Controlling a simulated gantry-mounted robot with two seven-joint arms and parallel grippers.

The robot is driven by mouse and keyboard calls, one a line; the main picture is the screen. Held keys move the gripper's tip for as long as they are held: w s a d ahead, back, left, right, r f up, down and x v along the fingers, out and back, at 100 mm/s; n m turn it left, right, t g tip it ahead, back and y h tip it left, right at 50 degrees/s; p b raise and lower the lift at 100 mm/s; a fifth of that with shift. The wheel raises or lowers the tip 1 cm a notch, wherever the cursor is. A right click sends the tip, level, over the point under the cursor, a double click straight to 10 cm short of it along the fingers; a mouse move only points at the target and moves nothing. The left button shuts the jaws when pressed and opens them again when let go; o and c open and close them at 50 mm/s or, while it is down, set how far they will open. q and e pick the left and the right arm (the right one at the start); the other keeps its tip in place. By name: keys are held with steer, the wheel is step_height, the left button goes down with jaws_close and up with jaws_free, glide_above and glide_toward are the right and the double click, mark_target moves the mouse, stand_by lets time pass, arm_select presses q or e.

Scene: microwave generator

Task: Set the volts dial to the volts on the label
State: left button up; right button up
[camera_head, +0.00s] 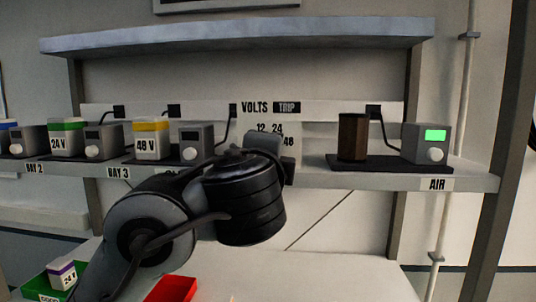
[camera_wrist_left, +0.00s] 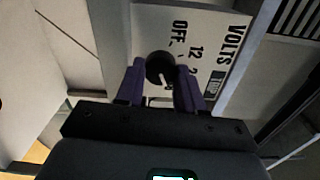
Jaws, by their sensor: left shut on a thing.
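The volts panel (camera_head: 262,126) stands on the back of the shelf in the head view, marked VOLTS, 12, 24 and 48, with a small TRIP plate (camera_head: 287,107). My left arm hides its lower part and the dial there. In the left wrist view the panel (camera_wrist_left: 205,35) appears turned, with OFF, 12 and part of another number readable. The round black volts dial (camera_wrist_left: 160,68) sits between the purple fingers of my left gripper (camera_wrist_left: 160,76), which is shut on it. The dial's setting is too unclear to read. My right gripper is not in view.
Modules labelled 24 V (camera_head: 58,143) and 48 V (camera_head: 147,146) stand on the shelf beside grey units. A brown block (camera_head: 352,137) and a grey unit with a green screen (camera_head: 436,134) stand at right. A 24 V module (camera_head: 63,274) sits in a green tray (camera_head: 36,288).

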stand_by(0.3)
arm_select(q)
steer(key=o, duration=0.8)
steer(key=shift+c, duration=0.2)
